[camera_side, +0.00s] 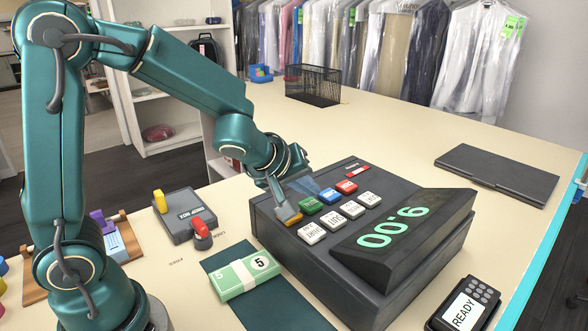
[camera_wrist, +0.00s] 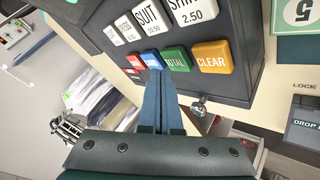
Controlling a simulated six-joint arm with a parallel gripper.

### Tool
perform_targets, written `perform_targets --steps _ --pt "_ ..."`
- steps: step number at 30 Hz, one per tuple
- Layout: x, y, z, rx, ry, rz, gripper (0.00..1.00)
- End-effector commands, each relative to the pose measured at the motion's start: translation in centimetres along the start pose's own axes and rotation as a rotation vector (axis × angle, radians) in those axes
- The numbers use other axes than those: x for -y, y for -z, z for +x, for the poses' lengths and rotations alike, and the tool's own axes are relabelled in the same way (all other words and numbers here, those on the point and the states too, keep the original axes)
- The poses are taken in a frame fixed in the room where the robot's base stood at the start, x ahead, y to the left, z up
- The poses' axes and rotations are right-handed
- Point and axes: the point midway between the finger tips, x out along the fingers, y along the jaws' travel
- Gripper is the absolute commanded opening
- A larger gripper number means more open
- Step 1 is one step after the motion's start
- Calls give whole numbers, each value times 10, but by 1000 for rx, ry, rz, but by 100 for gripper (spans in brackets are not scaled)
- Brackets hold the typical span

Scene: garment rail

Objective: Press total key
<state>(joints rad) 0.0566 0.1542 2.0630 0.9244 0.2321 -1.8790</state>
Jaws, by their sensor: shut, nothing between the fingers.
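In the wrist view, the fingertips (camera_wrist: 155,74) overlap the border of the blue and green keys. I cannot tell whether they touch.
Banknotes (camera_side: 245,276) lie on a dark mat at the front. A card reader (camera_side: 465,308) showing READY stands front right. A closed laptop-like slab (camera_side: 497,174) lies at right.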

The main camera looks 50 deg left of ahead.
Motion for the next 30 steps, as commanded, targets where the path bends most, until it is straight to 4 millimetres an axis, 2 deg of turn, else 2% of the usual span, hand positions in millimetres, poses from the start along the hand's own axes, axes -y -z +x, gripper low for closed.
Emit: perform_targets --steps 30 --pt "5 -5 6 0 0 0 0"
